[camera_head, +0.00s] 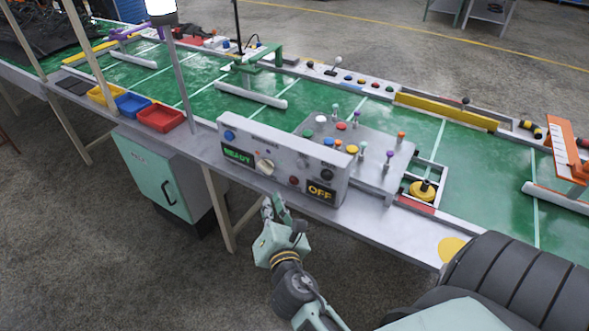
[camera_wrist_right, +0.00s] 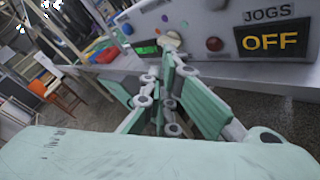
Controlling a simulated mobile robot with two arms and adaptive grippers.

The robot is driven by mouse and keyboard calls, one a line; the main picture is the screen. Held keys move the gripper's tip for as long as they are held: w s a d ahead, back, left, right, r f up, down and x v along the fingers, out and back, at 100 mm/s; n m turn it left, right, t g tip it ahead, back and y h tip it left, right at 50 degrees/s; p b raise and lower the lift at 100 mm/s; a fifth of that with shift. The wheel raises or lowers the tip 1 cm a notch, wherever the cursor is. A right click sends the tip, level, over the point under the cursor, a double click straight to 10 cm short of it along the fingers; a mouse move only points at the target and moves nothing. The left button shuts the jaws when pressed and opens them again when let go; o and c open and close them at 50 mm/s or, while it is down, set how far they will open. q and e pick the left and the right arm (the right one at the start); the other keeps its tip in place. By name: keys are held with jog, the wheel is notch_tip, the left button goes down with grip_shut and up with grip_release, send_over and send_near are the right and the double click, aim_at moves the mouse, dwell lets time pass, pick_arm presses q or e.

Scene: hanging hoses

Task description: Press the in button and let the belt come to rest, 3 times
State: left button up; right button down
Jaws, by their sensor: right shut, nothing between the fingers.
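The control box (camera_head: 285,160) stands at the bench's front edge, with a green READY display (camera_head: 238,154) and a yellow OFF display (camera_head: 321,192). Its front carries a blue button (camera_head: 229,135), a pale knob (camera_head: 265,166) and a red button (camera_head: 294,181). The button labels are too small to read, so I cannot tell which is the in button. The green belt (camera_head: 220,104) runs behind the box. My right gripper (camera_head: 273,207) is shut and empty, just in front of and below the box, apart from its buttons. It also shows in the right wrist view (camera_wrist_right: 168,62). My left gripper is out of view.
A sloped grey plate (camera_head: 375,150) with several coloured buttons and small levers sits behind the box. Red (camera_head: 162,118), blue (camera_head: 131,104) and yellow bins line the bench to the left. A mint cabinet (camera_head: 155,175) stands below. The floor in front is clear.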

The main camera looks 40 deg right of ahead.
aim_at(301, 166)
jog(key=shift+d, duration=0.1)
jog(key=w+d+p, duration=0.2)
jog(key=w+d, duration=0.1)
jog(key=d, duration=0.5)
jog(key=shift+w, duration=0.25)
dwell(1.4)
jog(key=shift+w+d+f+p, duration=0.1)
jog(key=shift+w+d+p, duration=0.05)
jog(key=shift+d+p, duration=0.25)
